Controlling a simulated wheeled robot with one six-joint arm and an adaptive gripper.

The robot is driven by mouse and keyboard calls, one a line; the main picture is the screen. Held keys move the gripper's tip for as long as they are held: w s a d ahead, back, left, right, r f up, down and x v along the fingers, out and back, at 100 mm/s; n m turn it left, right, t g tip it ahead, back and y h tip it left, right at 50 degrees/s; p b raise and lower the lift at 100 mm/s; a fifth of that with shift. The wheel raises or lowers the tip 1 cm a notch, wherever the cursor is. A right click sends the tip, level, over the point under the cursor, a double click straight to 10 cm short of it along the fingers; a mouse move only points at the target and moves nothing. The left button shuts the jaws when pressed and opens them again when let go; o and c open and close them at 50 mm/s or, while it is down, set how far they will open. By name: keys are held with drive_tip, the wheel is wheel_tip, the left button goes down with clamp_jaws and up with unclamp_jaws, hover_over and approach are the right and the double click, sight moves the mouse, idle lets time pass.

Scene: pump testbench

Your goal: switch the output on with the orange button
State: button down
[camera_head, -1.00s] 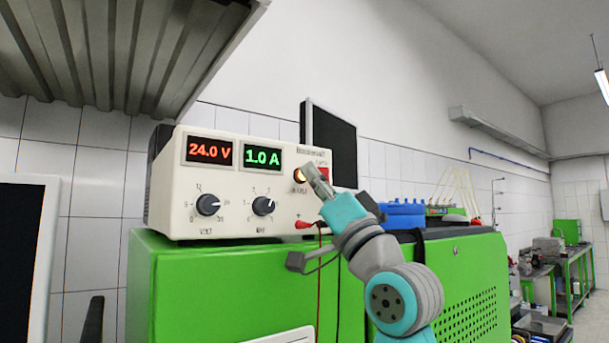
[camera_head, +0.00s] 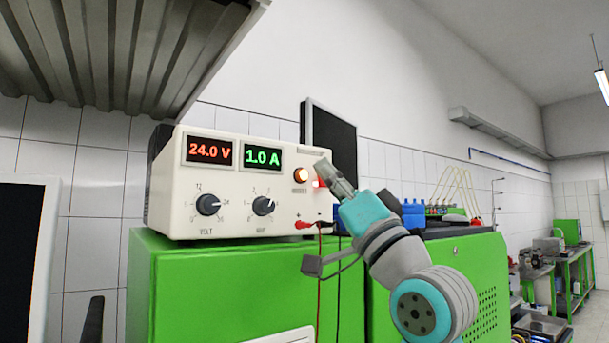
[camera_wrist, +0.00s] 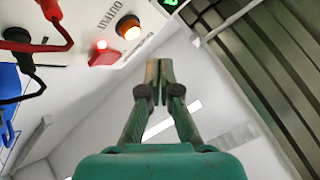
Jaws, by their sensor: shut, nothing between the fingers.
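The orange button (camera_head: 300,175) glows on the front of the cream power supply (camera_head: 235,184), right of the green display. It also shows lit in the wrist view (camera_wrist: 128,28). My gripper (camera_head: 322,165) is shut and empty, in front of the panel's right edge. In the wrist view its closed fingertips (camera_wrist: 158,68) stand apart from the button. The red switch (camera_wrist: 104,55) has a bright red glow at one end; my gripper partly hides it in the head view. The displays read 24.0 V (camera_head: 209,151) and 1.0 A (camera_head: 262,158).
Two dark knobs (camera_head: 208,205) sit below the displays. A red plug (camera_head: 303,225) and cables hang at the panel's lower right. The supply stands on a green cabinet (camera_head: 220,290). A ribbed metal hood (camera_head: 120,50) overhangs at upper left. Blue items (camera_head: 412,215) stand to the right.

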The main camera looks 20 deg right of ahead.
drive_tip(key=s, duration=0.1)
drive_tip(key=s+d, duration=0.1)
drive_tip(key=s, duration=0.1)
drive_tip(key=shift+s+d, duration=0.1)
drive_tip(key=shift+s, duration=0.2)
idle(0.4)
